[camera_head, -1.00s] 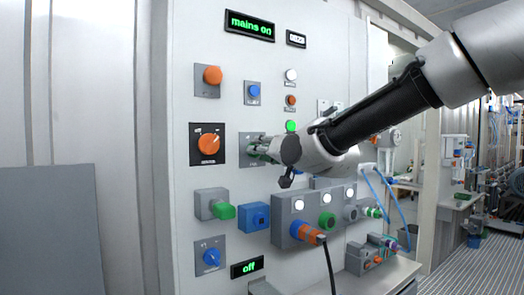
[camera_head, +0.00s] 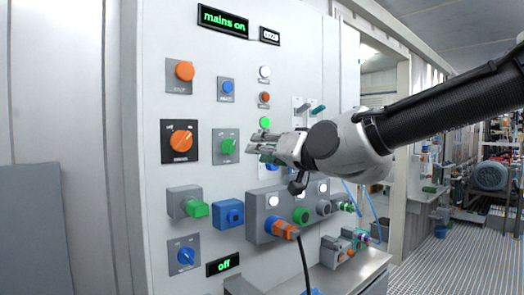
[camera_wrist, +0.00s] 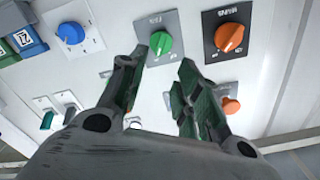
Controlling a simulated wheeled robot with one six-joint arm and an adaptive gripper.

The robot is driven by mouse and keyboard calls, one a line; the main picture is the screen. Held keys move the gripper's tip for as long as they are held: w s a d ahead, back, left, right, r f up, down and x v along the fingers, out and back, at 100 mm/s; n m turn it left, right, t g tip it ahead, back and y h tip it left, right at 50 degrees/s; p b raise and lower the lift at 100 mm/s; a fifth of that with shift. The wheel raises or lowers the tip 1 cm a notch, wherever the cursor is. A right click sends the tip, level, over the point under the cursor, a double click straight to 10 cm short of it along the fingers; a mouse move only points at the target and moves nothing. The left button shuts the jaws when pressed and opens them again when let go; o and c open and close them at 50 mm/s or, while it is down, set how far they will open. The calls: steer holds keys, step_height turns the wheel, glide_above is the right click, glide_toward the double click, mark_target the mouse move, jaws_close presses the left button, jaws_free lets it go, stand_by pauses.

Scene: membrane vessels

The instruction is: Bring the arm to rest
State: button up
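My gripper (camera_head: 262,148) is in front of the white control panel (camera_head: 310,60), right of the green knob (camera_head: 228,147) and apart from it. In the wrist view my gripper (camera_wrist: 160,75) has its two green-padded fingers spread with a gap between them and nothing held. The green knob (camera_wrist: 161,43) shows beyond the left fingertip. The orange knob on its black plate (camera_wrist: 229,37) is to the right of it. My gripper and wrist hide part of the panel's middle in the head view.
The panel bears the "mains on" display (camera_head: 223,20), the "off" display (camera_head: 222,264), a blue knob (camera_head: 186,256) and a grey socket box (camera_head: 262,232) with an orange plug (camera_head: 284,228) and black cable. A grey ledge (camera_head: 350,275) juts out below. Open floor (camera_head: 440,268) lies to the right.

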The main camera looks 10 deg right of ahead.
steer(key=s+d+f+n+g+h, duration=0.2)
steer(key=s+d+f+g, duration=0.15)
steer(key=f, duration=0.45)
steer(key=s+d+f+n+g+h, duration=0.2)
steer(key=s+f+g, duration=0.25)
steer(key=f, duration=0.35)
steer(key=s+d+f+m+g+h, duration=0.1)
steer(key=s+d, duration=0.5)
steer(key=d, duration=0.6)
steer(key=s+d+f+m+g+h, duration=0.1)
steer(key=s+d+f+m+h, duration=0.2)
steer(key=d, duration=0.9)
steer(key=s+f+h, duration=0.1)
steer(key=s+h, duration=0.1)
steer(key=s, duration=0.1)
steer(key=shift+s+m+g, duration=0.25)
steer(key=shift+m+g, duration=0.05)
steer(key=shift+g, duration=0.1)
